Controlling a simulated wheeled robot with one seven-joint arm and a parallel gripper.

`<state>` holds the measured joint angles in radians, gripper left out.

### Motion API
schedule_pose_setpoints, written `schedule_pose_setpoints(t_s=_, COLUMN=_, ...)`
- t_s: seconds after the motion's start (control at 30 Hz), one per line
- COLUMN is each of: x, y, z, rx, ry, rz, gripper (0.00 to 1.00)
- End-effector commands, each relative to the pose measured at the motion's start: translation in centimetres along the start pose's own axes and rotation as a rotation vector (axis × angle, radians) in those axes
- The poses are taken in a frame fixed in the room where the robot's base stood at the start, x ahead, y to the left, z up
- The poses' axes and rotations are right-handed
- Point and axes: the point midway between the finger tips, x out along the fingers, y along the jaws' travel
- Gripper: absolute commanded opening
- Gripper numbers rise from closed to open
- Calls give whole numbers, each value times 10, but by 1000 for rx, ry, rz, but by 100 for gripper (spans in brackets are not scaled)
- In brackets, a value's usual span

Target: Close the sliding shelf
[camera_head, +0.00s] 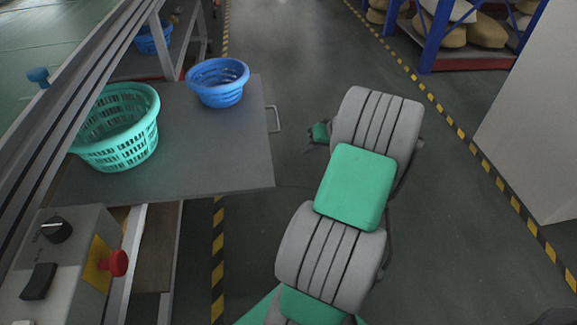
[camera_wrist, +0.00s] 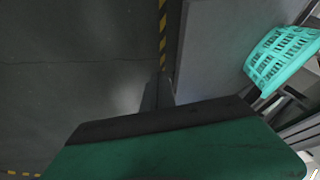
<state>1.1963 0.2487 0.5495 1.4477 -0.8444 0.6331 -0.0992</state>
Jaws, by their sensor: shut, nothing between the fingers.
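The sliding shelf (camera_head: 215,150) is a flat grey board that sticks out to the right from under the tank's frame. A pale handle (camera_head: 274,119) is on its right edge. A teal basket (camera_head: 118,130) and a blue basket (camera_head: 218,84) stand on the shelf. My gripper (camera_head: 309,150) is small and partly hidden by my arm, to the right of the handle and apart from it. It is shut and empty. In the wrist view the shelf (camera_wrist: 215,45) is at the upper right, beyond my dark fingers (camera_wrist: 158,88); the handle cannot be made out there.
A control box (camera_head: 65,265) with a red button is at the lower left. Another blue basket (camera_head: 152,37) is under the frame. A blue rack (camera_head: 436,35) and a pale cabinet (camera_head: 535,120) stand at the right. Floor between shelf and cabinet is free apart from my arm.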

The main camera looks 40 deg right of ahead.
Motion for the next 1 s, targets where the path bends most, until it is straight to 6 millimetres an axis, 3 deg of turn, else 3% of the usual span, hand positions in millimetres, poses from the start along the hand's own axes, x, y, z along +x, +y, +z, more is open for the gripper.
schedule_pose_setpoints(t_s=0.47, x=99, y=-1, z=2, rx=-1, ry=-5, rz=-1, gripper=0)
schedule_pose_setpoints(t_s=0.7, x=110, y=-34, z=0, rx=-2, ry=-3, rz=1, gripper=0)
schedule_pose_setpoints(t_s=1.0, x=111, y=-38, z=0, rx=0, ry=-3, rz=2, gripper=0)
